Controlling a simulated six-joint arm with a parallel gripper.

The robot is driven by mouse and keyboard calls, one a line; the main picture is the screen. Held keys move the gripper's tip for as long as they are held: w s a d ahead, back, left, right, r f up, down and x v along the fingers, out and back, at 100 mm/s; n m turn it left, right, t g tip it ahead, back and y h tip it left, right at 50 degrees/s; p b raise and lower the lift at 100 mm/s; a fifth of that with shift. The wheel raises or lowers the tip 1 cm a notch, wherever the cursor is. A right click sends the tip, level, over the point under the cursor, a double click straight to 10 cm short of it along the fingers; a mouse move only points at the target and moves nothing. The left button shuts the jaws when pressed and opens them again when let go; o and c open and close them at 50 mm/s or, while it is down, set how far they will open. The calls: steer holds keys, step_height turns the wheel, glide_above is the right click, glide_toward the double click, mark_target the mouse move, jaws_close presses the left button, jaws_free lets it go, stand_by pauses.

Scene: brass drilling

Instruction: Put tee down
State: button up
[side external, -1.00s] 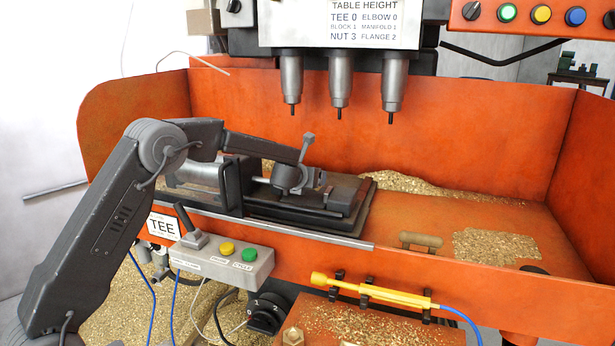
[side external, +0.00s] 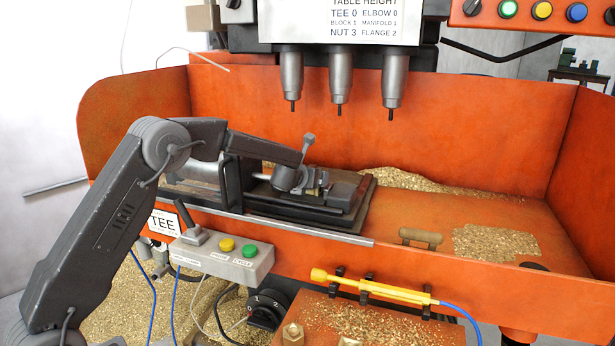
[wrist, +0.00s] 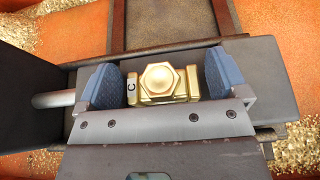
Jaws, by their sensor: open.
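The brass tee (wrist: 163,82) lies with its hex end facing the wrist camera, and a letter C shows at its left end. My gripper (wrist: 160,85) is open, with one blue finger pad on each side of the tee. A narrow gap shows beside each pad, so the jaws are around the tee but not closed on it. In the side external view my gripper (side external: 311,183) is low over the dark vise (side external: 345,192), and a little brass shows there. What supports the tee from below is hidden.
Three drill spindles (side external: 340,85) hang above and behind the vise. A dark upright plate (side external: 232,185) stands just left of my gripper. The orange tray (side external: 400,225) has brass chips (side external: 495,243) at right.

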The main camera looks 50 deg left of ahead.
steer(key=shift+a, duration=0.1)
steer(key=shift+r, duration=0.25)
steer(key=s+d+r+n+g, duration=0.1)
steer(key=s+d+r+n, duration=0.3)
steer(key=s, duration=0.5)
steer(key=s+d+r+n+g, duration=0.1)
steer(key=s+r+n, duration=0.1)
steer(key=s+n, duration=0.5)
steer(key=s+d+r+n+g, duration=0.1)
steer(key=s+d+r+n, duration=0.3)
steer(key=s, duration=0.6)
steer(key=s+d+f+n+g+h, duration=0.1)
steer(key=s+d+n+h, duration=0.2)
steer(key=s+d+n, duration=0.2)
steer(key=s+d+f+n+g+h, duration=0.2)
steer(key=s+d+n, duration=0.3)
steer(key=s+n, duration=0.5)
steer(key=s+h, duration=0.1)
steer(key=s, duration=0.2)
steer(key=shift+s+d+f+n+g, duration=0.15)
steer(key=shift+d+f+n+g, duration=0.15)
steer(key=shift+n, duration=0.1)
steer(key=shift+a, duration=0.1)
steer(key=shift+c, duration=0.5)
